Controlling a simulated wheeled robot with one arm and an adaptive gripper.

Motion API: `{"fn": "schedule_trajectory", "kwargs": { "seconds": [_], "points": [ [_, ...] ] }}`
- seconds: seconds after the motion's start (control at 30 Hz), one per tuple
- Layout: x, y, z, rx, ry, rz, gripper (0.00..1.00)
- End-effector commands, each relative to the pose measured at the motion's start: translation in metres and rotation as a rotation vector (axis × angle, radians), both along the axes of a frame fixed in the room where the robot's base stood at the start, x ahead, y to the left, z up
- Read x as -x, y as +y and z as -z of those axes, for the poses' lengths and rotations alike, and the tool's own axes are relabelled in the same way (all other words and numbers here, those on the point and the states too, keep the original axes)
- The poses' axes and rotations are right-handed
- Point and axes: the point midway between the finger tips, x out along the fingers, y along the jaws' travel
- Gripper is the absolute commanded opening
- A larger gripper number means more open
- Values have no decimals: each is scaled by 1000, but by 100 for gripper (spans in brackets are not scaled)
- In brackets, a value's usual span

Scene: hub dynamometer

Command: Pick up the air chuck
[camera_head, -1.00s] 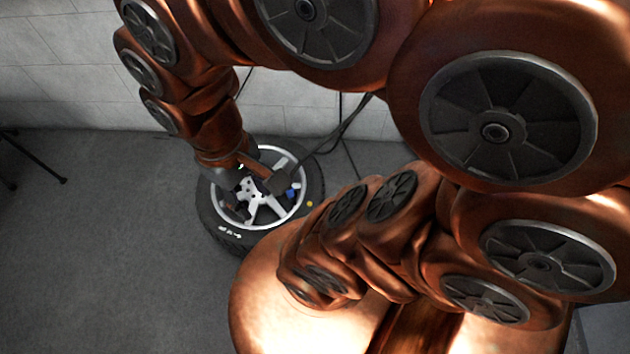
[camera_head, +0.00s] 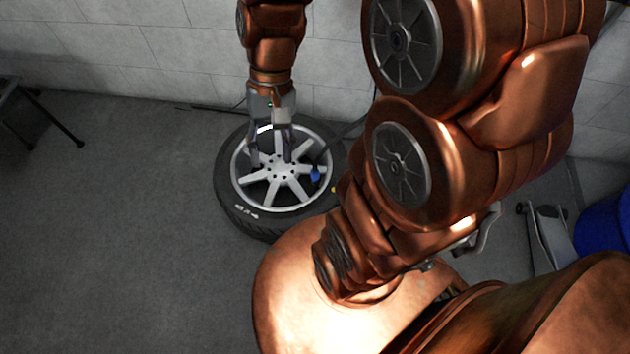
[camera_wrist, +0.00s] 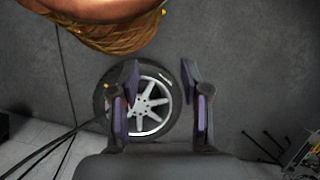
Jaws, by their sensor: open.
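A wheel with a black tyre (camera_head: 240,205) and silver spokes lies flat on the floor. A small blue piece (camera_head: 314,174), which looks like the air chuck, sits at the right part of its rim in the head view. A dark hose runs near it toward the wall. My gripper (camera_head: 271,162) points down over the wheel's hub, left of the blue piece, with its fingers apart and empty. In the wrist view my gripper (camera_wrist: 160,70) is open, with the wheel (camera_wrist: 155,105) between and behind its fingers. I cannot make out the chuck there; the left finger may hide it.
A tiled wall stands close behind the wheel. A dark stand (camera_head: 40,110) is at the left and a blue bin (camera_head: 603,225) at the right. The floor left of the wheel is clear.

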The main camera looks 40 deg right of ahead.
Motion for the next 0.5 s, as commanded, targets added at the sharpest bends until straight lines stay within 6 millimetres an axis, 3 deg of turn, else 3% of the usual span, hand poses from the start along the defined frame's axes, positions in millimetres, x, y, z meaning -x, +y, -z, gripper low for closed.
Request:
{"fn": "schedule_trajectory", "kwargs": {
  "seconds": [0.03, 0.5],
  "points": [
    [-9, -2, 21, -22, 19, 40, 46],
    [-87, -36, 135, -222, 148, 406, 46]
  ]
}}
